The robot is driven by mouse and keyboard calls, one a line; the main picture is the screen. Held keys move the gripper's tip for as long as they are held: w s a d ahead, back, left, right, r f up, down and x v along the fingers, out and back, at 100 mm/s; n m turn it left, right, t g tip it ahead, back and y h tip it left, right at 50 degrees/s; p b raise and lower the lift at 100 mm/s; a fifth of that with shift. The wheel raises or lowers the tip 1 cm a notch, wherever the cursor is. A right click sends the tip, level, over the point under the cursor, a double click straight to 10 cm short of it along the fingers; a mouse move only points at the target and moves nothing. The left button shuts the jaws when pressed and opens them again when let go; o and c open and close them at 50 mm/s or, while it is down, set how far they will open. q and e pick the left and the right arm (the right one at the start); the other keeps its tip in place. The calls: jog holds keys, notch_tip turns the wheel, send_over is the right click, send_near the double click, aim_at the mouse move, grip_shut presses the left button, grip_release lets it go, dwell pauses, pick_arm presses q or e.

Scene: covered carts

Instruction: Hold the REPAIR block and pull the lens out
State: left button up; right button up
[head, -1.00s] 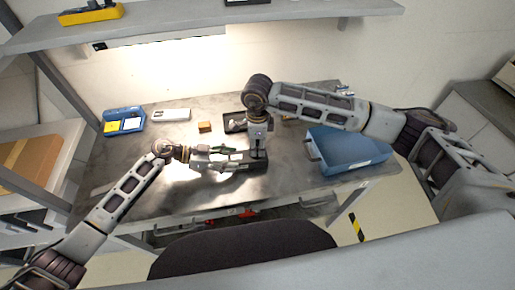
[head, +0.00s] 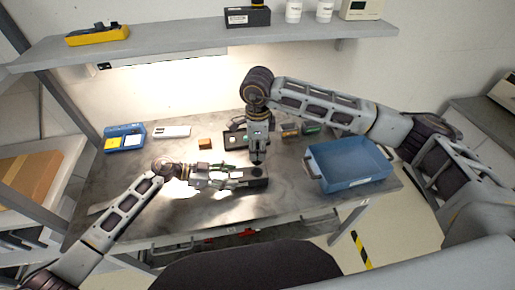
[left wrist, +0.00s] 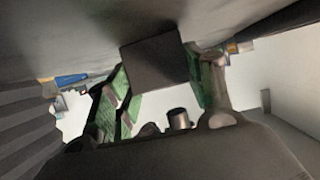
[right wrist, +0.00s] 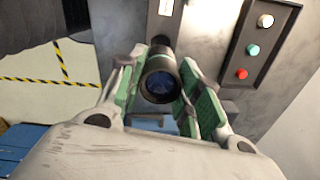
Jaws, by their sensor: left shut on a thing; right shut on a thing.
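The REPAIR block is a dark oblong block (head: 252,183) low over the middle of the bench; it also shows in the left wrist view (left wrist: 155,62). My left gripper (head: 222,179) is shut on it from the left, with a green pad on either side. My right gripper (head: 257,152) points down just above the block's right part. In the right wrist view it is shut on the lens (right wrist: 160,82), a dark cylinder with a bluish glass face, between its green pads. I cannot tell whether the lens's far end still sits in the block.
An open blue bin (head: 350,182) stands to the right. A small blue and yellow tray (head: 124,147) is at the back left, beside a white device (head: 172,132) and a small brown block (head: 205,144). A dark panel (right wrist: 255,90) has white, green and red round parts. A shelf (head: 200,40) hangs above.

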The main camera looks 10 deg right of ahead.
pick_arm(q)
jog(key=o, duration=1.1)
jog(key=shift+a, duration=0.1)
jog(key=shift+v, duration=5.9)
jog(key=shift+s+f, duration=0.1)
